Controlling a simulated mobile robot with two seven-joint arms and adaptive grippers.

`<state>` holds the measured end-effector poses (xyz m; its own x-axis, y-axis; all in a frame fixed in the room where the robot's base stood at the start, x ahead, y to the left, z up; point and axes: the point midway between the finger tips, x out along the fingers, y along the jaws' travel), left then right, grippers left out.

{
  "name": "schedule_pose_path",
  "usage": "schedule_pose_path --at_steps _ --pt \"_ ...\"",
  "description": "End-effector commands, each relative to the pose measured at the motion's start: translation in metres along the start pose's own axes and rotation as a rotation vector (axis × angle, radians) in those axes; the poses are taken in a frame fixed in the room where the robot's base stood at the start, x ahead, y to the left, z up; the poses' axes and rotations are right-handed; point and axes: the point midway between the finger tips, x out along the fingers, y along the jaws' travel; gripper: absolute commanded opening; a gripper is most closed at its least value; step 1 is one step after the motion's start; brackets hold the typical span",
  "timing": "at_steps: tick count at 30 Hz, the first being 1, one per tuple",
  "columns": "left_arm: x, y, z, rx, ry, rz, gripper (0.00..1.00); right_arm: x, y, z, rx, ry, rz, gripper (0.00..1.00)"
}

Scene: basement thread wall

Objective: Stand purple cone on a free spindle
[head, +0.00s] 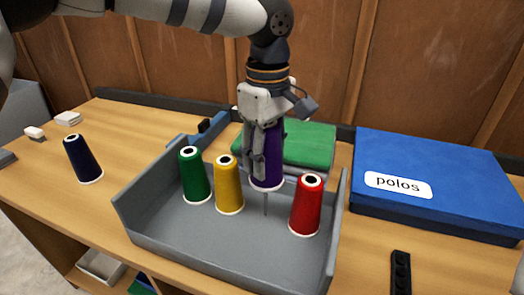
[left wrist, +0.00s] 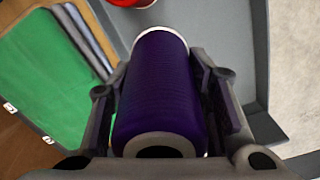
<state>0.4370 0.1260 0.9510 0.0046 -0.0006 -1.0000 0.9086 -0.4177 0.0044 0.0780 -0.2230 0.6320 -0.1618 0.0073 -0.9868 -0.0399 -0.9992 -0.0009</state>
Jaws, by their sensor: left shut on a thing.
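The purple cone (head: 269,160) is upright in my left gripper (head: 262,165), which is shut around it. In the left wrist view the purple cone (left wrist: 160,90) lies between both fingers of my left gripper (left wrist: 165,95). In the head view its white-rimmed base is over the back part of the grey tray (head: 170,245).
A green cone (head: 195,178), a yellow cone (head: 229,188) and a red cone (head: 306,207) stand in the tray close to the purple one. A dark blue cone (head: 82,160) stands on the table at left. Green folded cloth (head: 305,145) and a blue box (head: 440,170) are behind.

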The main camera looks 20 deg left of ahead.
Motion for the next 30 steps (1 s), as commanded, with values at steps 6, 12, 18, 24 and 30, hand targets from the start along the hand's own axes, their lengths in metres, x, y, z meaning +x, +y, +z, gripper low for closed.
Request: schedule_pose_path --at_steps 6,12,18,24,30 --pt "0.034 -0.001 0.0 0.002 -0.003 -0.01 0.13 0.011 0.0 0.009 0.0 -0.038 0.002 0.58" --pt "0.061 -0.001 0.0 0.002 -0.002 -0.009 0.13 0.021 0.001 0.016 0.0 -0.069 0.003 0.58" --pt "0.081 -0.001 0.0 0.002 -0.002 -0.006 0.13 0.026 0.001 0.02 0.0 -0.086 0.004 0.58" --pt "0.09 -0.001 0.0 0.001 -0.002 -0.002 0.13 0.027 0.001 0.02 0.0 -0.088 0.004 0.58" --pt "0.09 -0.001 0.0 0.001 -0.001 -0.001 0.13 0.027 0.001 0.02 0.0 -0.087 0.004 0.58"
